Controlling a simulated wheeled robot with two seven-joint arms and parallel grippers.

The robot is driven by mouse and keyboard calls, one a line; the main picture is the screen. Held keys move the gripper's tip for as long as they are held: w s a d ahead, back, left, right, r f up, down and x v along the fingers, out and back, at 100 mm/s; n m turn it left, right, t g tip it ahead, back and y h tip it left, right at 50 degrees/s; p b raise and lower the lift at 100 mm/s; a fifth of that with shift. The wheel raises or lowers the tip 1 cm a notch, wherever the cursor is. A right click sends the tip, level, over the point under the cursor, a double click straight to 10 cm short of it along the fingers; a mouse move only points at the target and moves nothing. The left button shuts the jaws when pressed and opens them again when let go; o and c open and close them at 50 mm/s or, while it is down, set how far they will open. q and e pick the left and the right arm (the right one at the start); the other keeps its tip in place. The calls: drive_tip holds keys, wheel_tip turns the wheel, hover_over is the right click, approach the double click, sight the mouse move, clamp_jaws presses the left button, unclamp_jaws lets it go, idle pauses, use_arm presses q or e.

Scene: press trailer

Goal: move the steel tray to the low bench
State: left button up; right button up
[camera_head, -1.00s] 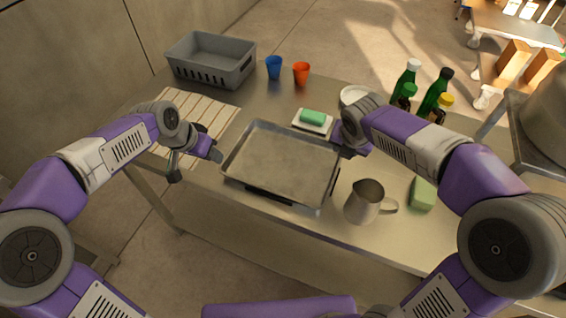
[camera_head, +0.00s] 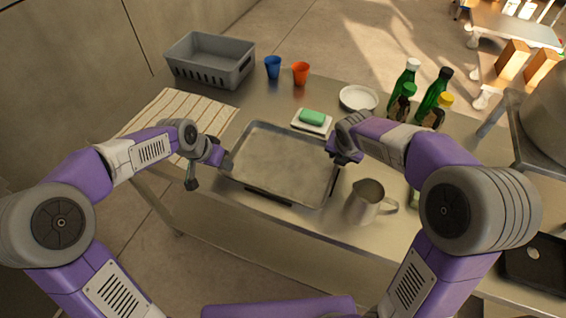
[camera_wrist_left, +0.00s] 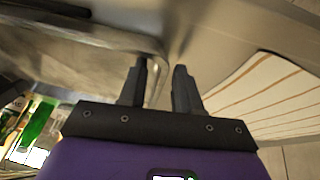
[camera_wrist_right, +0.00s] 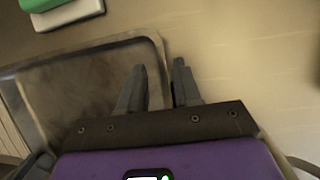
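The steel tray (camera_head: 285,165) lies flat on the steel table (camera_head: 255,105), and its rim corners show in the left wrist view (camera_wrist_left: 130,42) and the right wrist view (camera_wrist_right: 85,90). My left gripper (camera_head: 222,157) is at the tray's left edge. In its wrist view the fingers (camera_wrist_left: 158,68) are apart, with the rim between or just beyond them. My right gripper (camera_head: 337,156) is at the tray's right edge. Its fingers (camera_wrist_right: 158,65) are also apart, near the rim corner. I cannot tell whether either touches the rim. I cannot tell which surface is the low bench.
A striped cloth (camera_head: 205,112) lies left of the tray. A soap dish (camera_head: 312,121) is behind it, a metal pitcher (camera_head: 366,203) at its front right. A grey crate (camera_head: 210,60), blue cup (camera_head: 273,67), orange cup (camera_head: 300,73), plate (camera_head: 358,97) and bottles (camera_head: 434,93) stand farther back.

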use_arm(q)
drive_tip(key=shift+w+d+f, duration=0.1)
drive_tip(key=shift+f, duration=0.2)
use_arm(e)
drive_tip(key=shift+w+f, duration=0.15)
drive_tip(key=shift+f, duration=0.15)
use_arm(q)
clamp_jaws()
use_arm(e)
clamp_jaws()
use_arm(q)
drive_tip(key=shift+r, duration=0.1)
idle(0.7)
